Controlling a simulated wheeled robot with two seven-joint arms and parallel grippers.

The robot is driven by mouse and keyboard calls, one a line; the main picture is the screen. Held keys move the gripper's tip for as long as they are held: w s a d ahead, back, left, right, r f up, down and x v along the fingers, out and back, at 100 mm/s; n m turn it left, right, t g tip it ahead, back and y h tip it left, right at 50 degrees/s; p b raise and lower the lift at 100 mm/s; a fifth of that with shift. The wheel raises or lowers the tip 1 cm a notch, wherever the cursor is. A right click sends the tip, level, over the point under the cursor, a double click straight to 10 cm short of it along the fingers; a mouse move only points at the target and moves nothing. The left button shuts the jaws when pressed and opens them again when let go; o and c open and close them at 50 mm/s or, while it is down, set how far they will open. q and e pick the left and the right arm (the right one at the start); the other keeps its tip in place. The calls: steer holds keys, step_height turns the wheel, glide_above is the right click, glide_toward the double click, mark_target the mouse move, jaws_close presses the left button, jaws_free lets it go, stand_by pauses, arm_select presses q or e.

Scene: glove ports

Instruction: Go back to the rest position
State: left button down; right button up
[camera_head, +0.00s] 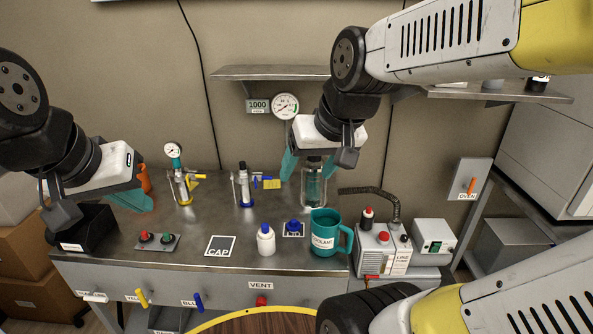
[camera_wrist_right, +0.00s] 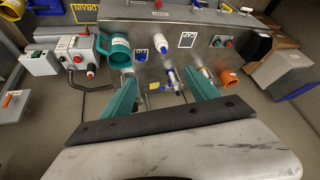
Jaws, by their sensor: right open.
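My right gripper (camera_head: 314,168) is raised over the back of the bench, in front of the glass jar (camera_head: 314,190) in the head view. In the right wrist view its two teal fingers (camera_wrist_right: 163,88) stand wide apart with nothing between them. My left gripper (camera_head: 92,208) hangs at the left end of the bench, near a black bin (camera_head: 88,232). Its teal fingers look spread, with nothing seen held. Part of the left fingers is hidden by the wrist.
The bench holds a teal coolant jug (camera_head: 325,240), a white bottle (camera_head: 265,240), a CAP mat (camera_head: 221,246), a button box (camera_head: 157,242) and gauge fittings (camera_head: 182,188). A pump (camera_head: 382,248) stands at right. Shelves (camera_head: 270,72) hang behind.

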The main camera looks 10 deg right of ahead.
steer(key=s, duration=0.4)
steer(key=shift+a+r, duration=0.3)
steer(key=shift+a, duration=0.1)
stand_by(0.8)
